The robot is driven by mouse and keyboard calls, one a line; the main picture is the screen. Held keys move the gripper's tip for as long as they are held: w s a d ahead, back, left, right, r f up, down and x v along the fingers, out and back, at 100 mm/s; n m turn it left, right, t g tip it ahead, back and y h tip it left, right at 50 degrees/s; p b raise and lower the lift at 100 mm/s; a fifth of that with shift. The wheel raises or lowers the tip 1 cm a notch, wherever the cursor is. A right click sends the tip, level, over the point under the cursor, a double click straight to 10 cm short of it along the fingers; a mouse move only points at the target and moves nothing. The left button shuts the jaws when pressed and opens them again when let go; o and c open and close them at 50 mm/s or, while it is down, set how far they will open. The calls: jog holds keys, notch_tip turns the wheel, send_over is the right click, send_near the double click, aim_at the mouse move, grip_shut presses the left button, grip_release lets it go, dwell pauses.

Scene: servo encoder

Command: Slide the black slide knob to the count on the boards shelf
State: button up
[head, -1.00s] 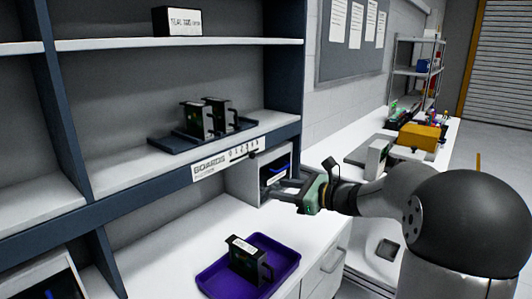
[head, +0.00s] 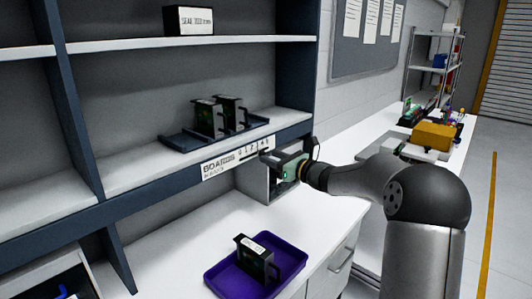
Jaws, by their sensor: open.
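The boards shelf carries a white label strip (head: 222,163) reading BOARDS, with a small number scale at its right part. The black slide knob is not clearly visible; it cannot be told apart from my dark fingertips at the scale's right end. My gripper (head: 269,157) is open, with its fingertips close to that end; contact cannot be told. Two black-and-green boards (head: 208,120) (head: 232,112) stand upright in a dark tray (head: 178,141) on the shelf above the label.
Another board (head: 256,259) stands in a purple tray (head: 218,282) on the white counter (head: 187,240) below. A grey box (head: 250,181) sits under the shelf edge behind my gripper. A yellow box (head: 436,136) is on the right bench. The counter's middle is clear.

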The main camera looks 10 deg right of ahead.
jog(key=shift+x, duration=1.65)
grip_shut()
jog(key=shift+s+d+f, duration=0.1)
